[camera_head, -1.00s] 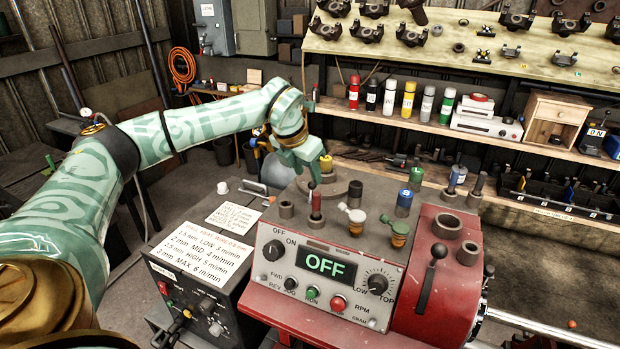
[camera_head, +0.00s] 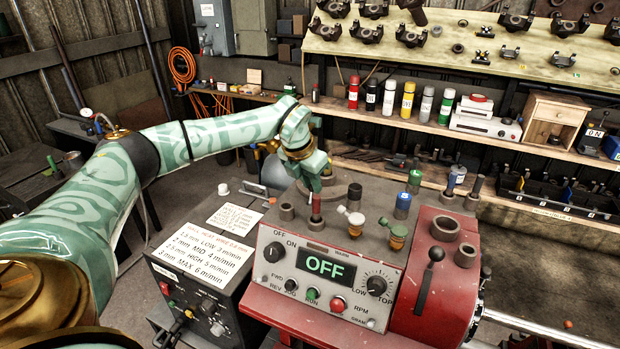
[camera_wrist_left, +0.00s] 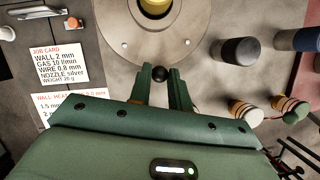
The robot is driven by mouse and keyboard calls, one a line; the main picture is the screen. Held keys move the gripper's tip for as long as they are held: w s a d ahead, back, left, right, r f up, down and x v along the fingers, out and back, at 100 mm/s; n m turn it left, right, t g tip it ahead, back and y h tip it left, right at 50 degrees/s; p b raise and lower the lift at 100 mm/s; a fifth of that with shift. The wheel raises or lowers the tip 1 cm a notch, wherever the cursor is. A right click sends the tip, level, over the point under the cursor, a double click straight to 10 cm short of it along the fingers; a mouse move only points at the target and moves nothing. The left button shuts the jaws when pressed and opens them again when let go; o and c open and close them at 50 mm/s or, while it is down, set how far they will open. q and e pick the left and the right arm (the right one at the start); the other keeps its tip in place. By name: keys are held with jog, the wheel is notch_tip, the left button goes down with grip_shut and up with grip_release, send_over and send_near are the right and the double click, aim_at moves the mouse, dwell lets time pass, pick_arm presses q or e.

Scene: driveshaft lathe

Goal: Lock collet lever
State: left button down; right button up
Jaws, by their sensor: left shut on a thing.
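My left gripper (camera_head: 316,187) is over the top of the machine, fingers pointing down. The lever's arm is hidden below the knob and fingers. In the head view the gripper hides the knob and the yellow centre. My right gripper is not in view.
Black (camera_head: 354,193) and blue (camera_head: 403,203) cylinders and two small capped jars stand to the right. A red housing with a black lever (camera_head: 432,262) is further right. The control panel (camera_head: 325,264) reads OFF.

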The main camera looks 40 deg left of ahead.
pick_arm(q)
jog(key=shift+w+r+g+p, duration=0.2)
jog(key=shift+r+g+p, duration=0.1)
jog(key=shift+p, duration=0.2)
jog(key=shift+w+a+f, duration=0.1)
jog(key=shift+w+f, duration=0.05)
jog(key=shift+f, duration=0.15)
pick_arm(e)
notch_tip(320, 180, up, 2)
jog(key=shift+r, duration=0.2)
pick_arm(q)
jog(key=c, duration=1.3)
grip_release()
jog(key=v, duration=1.6)
jog(key=shift+w+a+r+b, duration=0.2)
jog(key=shift+w+b, duration=0.05)
jog(key=shift+b, duration=0.1)
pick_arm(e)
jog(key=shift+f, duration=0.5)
